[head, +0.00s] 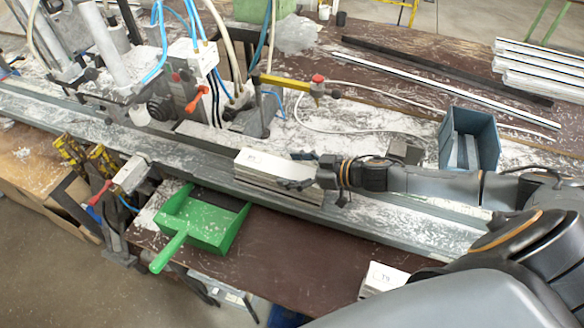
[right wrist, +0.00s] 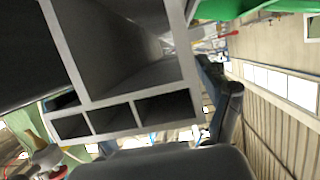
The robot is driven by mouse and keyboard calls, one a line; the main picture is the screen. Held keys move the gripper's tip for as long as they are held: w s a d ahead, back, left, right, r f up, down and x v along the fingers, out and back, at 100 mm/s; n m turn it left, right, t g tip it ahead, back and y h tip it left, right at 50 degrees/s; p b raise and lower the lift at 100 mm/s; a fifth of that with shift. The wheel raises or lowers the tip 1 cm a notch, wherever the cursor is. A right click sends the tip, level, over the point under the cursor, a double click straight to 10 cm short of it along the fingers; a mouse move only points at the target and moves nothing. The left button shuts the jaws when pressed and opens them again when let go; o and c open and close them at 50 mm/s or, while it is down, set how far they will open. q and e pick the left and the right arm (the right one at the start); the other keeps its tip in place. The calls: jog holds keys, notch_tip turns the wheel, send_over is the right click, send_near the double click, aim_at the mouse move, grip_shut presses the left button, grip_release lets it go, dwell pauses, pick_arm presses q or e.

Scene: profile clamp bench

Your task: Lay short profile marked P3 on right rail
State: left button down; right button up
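A short pale profile (head: 262,162) with a small marking on its top is over the long grey rail in the middle of the head view. The marking is too small to read. My right gripper (head: 308,173) is at its right end, with fingers on either side, and looks closed on it. In the right wrist view the profile's hollow end (right wrist: 135,110) fills the upper left, with a dark finger (right wrist: 228,112) close beside it. I cannot tell whether the profile touches the rail (head: 405,232). Another marked pale profile (head: 386,276) is at the bottom, partly hidden by my arm. My left gripper is out of view.
A green dustpan (head: 205,222) lies at the bench's front edge, left of the profile. A clamp with a red handle (head: 198,98) stands behind the rail. A blue bin (head: 470,135) is behind my right forearm. Long profiles (head: 545,70) lie at the back right.

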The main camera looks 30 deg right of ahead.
jog(key=shift+r, duration=0.15)
jog(key=shift+s+d, duration=0.25)
jog(key=shift+d, duration=0.05)
jog(key=b+v, duration=0.1)
jog(key=v, duration=0.5)
jog(key=shift+s, duration=0.15)
jog(key=shift+v, duration=1.1)
jog(key=shift+s+d+r+p, duration=0.2)
jog(key=shift+s+r+p, duration=0.05)
jog(key=shift+r+p, duration=0.05)
jog(key=shift+p+v, duration=0.45)
jog(key=shift+v, duration=0.6)
